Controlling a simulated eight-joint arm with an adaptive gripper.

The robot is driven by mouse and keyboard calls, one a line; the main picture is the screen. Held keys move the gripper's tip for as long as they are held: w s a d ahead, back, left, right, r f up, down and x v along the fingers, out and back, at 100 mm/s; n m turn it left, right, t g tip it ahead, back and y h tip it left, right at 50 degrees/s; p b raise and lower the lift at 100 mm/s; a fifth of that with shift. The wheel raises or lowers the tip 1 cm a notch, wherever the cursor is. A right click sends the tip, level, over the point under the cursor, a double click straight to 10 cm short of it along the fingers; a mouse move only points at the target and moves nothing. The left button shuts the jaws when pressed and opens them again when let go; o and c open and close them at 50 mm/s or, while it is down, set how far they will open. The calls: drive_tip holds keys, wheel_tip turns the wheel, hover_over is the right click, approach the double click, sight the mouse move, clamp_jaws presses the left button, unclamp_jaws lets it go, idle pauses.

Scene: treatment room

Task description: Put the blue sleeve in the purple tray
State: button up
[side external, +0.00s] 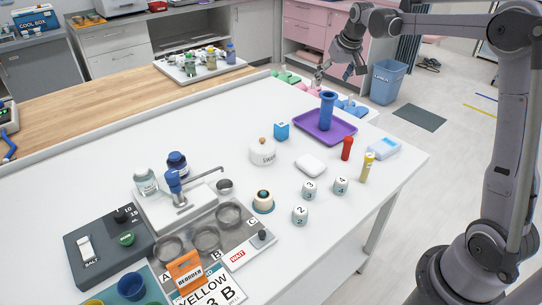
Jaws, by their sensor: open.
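The tray lies flat near the far right edge of the white table. My gripper (336,72) is open and empty. It shows above the sleeve in the picture, with a visible gap between them. Its exact distance behind or over the tray cannot be told from this one view.
Several numbered white pieces stand farther forward. The table's left middle is clear.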

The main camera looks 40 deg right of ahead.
drive_tip(key=s+a+r+n+t, duration=0.2)
drive_tip(key=s+a, duration=1.1)
drive_tip(key=a, duration=0.2)
drive_tip(key=s+a+f+n+y, duration=0.1)
drive_tip(key=s+a+f, duration=0.2)
drive_tip(key=s, duration=0.3)
drive_tip(key=s+a+f+n, duration=0.1)
drive_tip(key=s+a+f, duration=0.2)
drive_tip(key=s+a, duration=0.2)
drive_tip(key=shift+s+t+y, duration=0.4)
drive_tip(key=shift+s, duration=0.05)
